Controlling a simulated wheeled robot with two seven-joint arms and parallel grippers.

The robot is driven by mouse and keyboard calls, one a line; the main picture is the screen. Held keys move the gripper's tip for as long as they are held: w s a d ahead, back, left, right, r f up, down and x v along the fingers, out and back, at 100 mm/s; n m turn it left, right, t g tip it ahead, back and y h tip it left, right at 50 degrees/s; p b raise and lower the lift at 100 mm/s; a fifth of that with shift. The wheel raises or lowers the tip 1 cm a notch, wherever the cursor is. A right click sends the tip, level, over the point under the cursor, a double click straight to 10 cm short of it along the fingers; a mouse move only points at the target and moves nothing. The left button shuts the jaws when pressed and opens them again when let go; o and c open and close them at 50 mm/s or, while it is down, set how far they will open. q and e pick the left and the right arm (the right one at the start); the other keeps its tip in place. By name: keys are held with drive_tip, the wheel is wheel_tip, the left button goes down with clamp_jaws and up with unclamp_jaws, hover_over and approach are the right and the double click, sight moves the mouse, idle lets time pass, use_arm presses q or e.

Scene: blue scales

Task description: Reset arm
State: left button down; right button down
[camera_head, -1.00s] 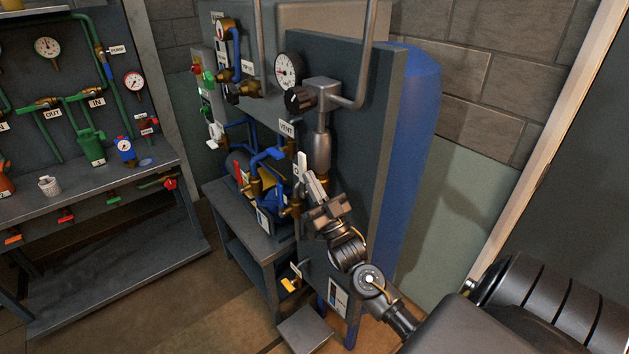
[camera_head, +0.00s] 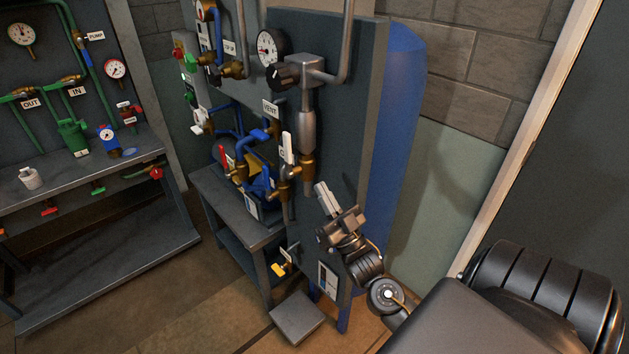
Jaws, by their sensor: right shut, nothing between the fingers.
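My right gripper (camera_head: 324,196) is shut and empty, its light fingertips together, pointing up and to the left. It hangs in front of the lower part of the dark panel (camera_head: 352,120), below and to the right of a white-handled valve (camera_head: 288,150). It appears apart from that valve. My right arm comes in from the lower right. My left gripper is not in view.
A pressure gauge (camera_head: 269,46) and grey pipework (camera_head: 308,125) are on the panel, with a blue tank (camera_head: 403,110) behind. A small grey bench (camera_head: 232,207) stands left of the panel. A workbench (camera_head: 100,181) with green piping is at far left.

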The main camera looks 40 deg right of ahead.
drive_tip(key=v, duration=0.3)
drive_tip(key=shift+a+b, duration=0.1)
drive_tip(key=shift+b, duration=0.3)
drive_tip(key=shift+w, duration=0.1)
